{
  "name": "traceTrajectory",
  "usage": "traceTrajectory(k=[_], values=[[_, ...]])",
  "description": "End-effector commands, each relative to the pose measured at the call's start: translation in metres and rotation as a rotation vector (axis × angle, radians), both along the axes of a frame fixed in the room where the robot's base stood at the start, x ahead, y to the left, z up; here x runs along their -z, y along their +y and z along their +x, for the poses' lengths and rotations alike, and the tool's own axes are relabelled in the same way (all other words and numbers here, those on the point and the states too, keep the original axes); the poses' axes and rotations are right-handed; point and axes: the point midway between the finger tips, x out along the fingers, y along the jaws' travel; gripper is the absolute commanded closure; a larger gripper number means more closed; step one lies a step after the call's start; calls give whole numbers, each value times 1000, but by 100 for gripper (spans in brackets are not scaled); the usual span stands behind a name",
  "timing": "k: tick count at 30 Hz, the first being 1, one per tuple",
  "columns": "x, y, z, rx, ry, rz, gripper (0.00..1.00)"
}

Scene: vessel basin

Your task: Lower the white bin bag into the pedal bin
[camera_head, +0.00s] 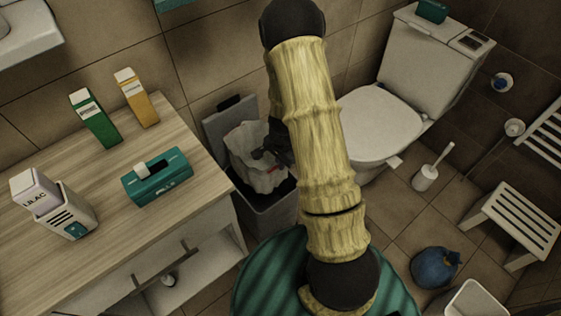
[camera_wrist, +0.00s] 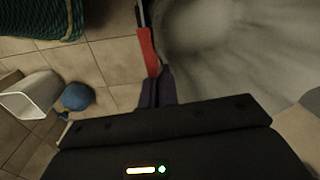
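The white bin bag (camera_head: 243,145) hangs open-mouthed over the pedal bin (camera_head: 262,216), whose lid (camera_head: 216,128) stands raised behind it. The bag's lower end is at the bin's dark opening; I cannot tell how far inside it is. My gripper (camera_head: 272,155) is at the bag's right rim, partly hidden by my arm. In the wrist view the bag's pale inside (camera_wrist: 225,45) fills the upper right. There the fingers of my gripper (camera_wrist: 158,86) look closed together at the bag's red strip (camera_wrist: 148,52).
A wooden counter (camera_head: 110,190) with cartons and a teal tissue box (camera_head: 157,178) stands left of the bin. A toilet (camera_head: 380,125) and toilet brush (camera_head: 427,176) are to the right. A blue bag (camera_head: 435,268), a white stool (camera_head: 515,215) and a white container (camera_head: 472,299) stand at lower right.

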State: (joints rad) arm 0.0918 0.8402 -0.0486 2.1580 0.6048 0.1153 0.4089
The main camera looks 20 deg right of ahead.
Motion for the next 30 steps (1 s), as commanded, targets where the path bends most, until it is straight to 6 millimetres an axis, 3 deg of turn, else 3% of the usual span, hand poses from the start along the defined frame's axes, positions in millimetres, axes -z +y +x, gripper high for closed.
traceTrajectory(k=[14, 30], values=[[1, 0, 0, 0, 0, 0, 100], [24, 0, 0, 0, 0, 0, 100]])
